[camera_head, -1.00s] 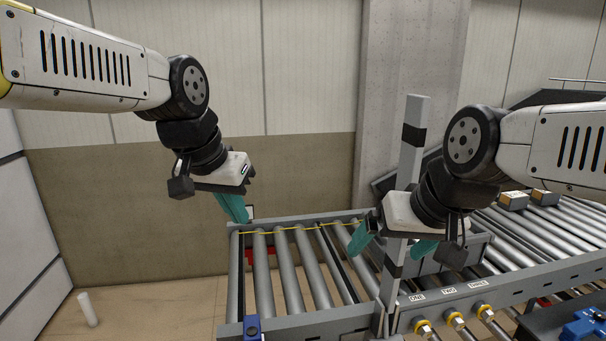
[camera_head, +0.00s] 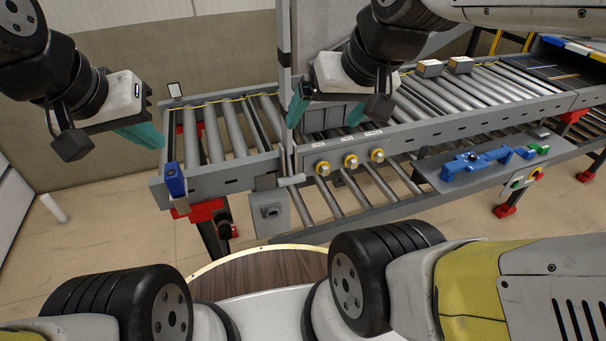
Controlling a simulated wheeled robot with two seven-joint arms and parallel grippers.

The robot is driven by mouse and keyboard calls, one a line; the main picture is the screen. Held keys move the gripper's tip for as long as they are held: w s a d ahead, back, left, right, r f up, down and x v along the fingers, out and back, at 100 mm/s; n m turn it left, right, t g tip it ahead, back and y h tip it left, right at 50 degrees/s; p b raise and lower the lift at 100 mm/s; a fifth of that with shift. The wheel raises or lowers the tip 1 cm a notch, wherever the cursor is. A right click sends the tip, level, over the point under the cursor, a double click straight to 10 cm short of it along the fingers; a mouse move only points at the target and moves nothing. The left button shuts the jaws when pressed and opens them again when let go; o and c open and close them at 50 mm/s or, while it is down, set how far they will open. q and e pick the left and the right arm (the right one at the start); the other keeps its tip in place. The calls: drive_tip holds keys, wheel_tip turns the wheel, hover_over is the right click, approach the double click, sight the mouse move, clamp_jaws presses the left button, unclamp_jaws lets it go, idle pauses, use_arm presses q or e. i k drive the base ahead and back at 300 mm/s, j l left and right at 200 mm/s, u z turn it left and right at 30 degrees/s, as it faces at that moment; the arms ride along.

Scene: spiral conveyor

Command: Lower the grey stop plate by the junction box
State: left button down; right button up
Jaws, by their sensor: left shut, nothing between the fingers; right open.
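A tall grey upright (camera_head: 285,60) stands at the joint between the short and the long roller section. A grey plate (camera_head: 335,116) stands by it over the rollers, partly covered by my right gripper. I cannot tell for sure which of these is the stop plate. A grey box (camera_head: 270,211), seemingly the junction box, hangs below the conveyor's side rail. My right gripper (camera_head: 343,98) is open, its teal fingers apart near the upright and the plate; contact cannot be told. My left gripper (camera_head: 142,134) is shut and empty, left of the short section.
The roller conveyor (camera_head: 440,122) runs right, carrying two small boxes (camera_head: 444,67). Round buttons (camera_head: 350,160) line its side. A blue device (camera_head: 174,180) sits at the short section's near corner. A blue tool (camera_head: 478,161) lies on a grey shelf. Floor at left is mostly clear.

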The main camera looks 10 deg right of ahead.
sight(282, 6)
drive_tip(key=k+l+u, duration=0.25)
drive_tip(key=k+l, duration=0.65)
drive_tip(key=k, duration=0.05)
